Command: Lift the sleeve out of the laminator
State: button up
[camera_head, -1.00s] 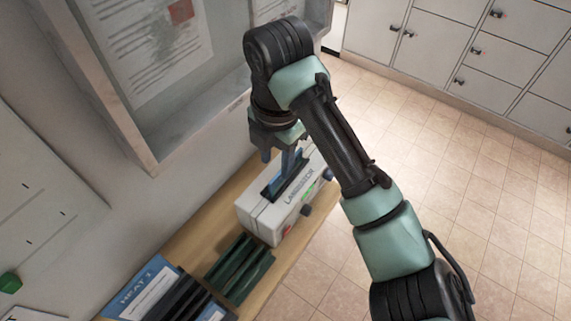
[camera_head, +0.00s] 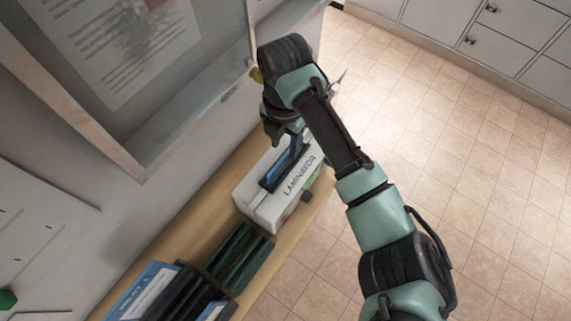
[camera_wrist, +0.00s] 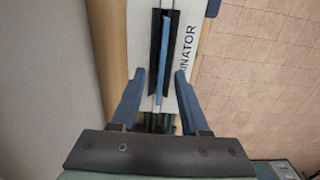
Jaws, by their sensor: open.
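The white laminator (camera_head: 262,208) stands on the wooden shelf, its lettered side facing right. It also shows in the wrist view (camera_wrist: 181,45). A thin blue sleeve (camera_wrist: 164,62) stands in the dark slot along its top. In the head view, the sleeve is partly hidden by my gripper (camera_head: 286,146). My gripper is over the laminator with its jaws apart. In the wrist view, the two blue fingers of my gripper (camera_wrist: 159,82) lie on either side of the slot's line, with clear gaps to the sleeve. Their height above the sleeve is hard to judge.
A dark green rack (camera_head: 238,255) stands beside the laminator on the wooden shelf (camera_head: 208,225). Dark holders with a blue-and-white booklet (camera_head: 146,290) are nearer. A framed notice board (camera_head: 150,135) juts from the wall at left. Tiled floor (camera_head: 440,170) is open at right.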

aim_at(286, 154)
notch_tip(286, 154, down, 5)
jog(key=shift+s+d+r+p, duration=0.1)
jog(key=shift+r+p, duration=0.1)
jog(key=shift+p, duration=0.55)
jog(key=shift+c, duration=0.2)
grip_shut()
dwell(0.6)
